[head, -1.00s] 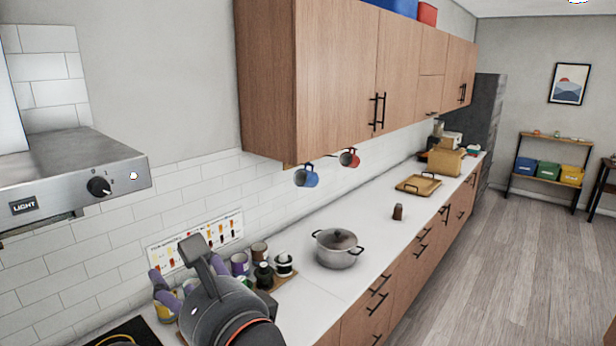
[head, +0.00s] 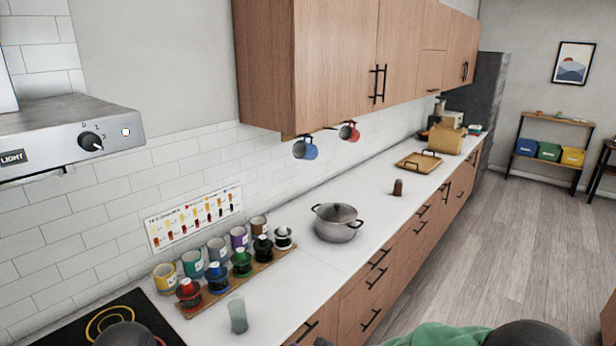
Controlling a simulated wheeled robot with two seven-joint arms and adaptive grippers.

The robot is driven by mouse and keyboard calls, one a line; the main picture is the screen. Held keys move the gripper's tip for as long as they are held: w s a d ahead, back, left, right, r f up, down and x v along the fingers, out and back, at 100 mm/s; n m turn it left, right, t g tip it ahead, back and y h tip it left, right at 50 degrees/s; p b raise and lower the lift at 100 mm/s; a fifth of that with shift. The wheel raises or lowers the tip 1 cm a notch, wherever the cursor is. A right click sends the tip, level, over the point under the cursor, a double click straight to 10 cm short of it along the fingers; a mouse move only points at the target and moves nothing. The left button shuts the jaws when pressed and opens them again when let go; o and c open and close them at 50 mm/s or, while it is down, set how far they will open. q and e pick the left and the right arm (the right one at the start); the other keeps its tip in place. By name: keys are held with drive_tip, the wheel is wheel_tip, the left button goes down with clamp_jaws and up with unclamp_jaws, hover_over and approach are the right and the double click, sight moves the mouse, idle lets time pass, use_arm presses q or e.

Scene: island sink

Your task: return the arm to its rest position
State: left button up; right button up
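Neither gripper shows in the head view. A dark rounded shape (head: 125,335) at the bottom left edge and another (head: 530,335) at the bottom right look like parts of my arms, cut off by the frame. I cannot tell whether anything is held.
The white counter (head: 300,265) bears a lidded pot (head: 338,224), a clear cup (head: 238,316), a brown shaker (head: 398,187) and a wooden tray (head: 418,161). Several mugs and jars stand by a wooden board (head: 272,264). A cooktop (head: 75,328) lies bottom left. Something green (head: 440,336) shows below.

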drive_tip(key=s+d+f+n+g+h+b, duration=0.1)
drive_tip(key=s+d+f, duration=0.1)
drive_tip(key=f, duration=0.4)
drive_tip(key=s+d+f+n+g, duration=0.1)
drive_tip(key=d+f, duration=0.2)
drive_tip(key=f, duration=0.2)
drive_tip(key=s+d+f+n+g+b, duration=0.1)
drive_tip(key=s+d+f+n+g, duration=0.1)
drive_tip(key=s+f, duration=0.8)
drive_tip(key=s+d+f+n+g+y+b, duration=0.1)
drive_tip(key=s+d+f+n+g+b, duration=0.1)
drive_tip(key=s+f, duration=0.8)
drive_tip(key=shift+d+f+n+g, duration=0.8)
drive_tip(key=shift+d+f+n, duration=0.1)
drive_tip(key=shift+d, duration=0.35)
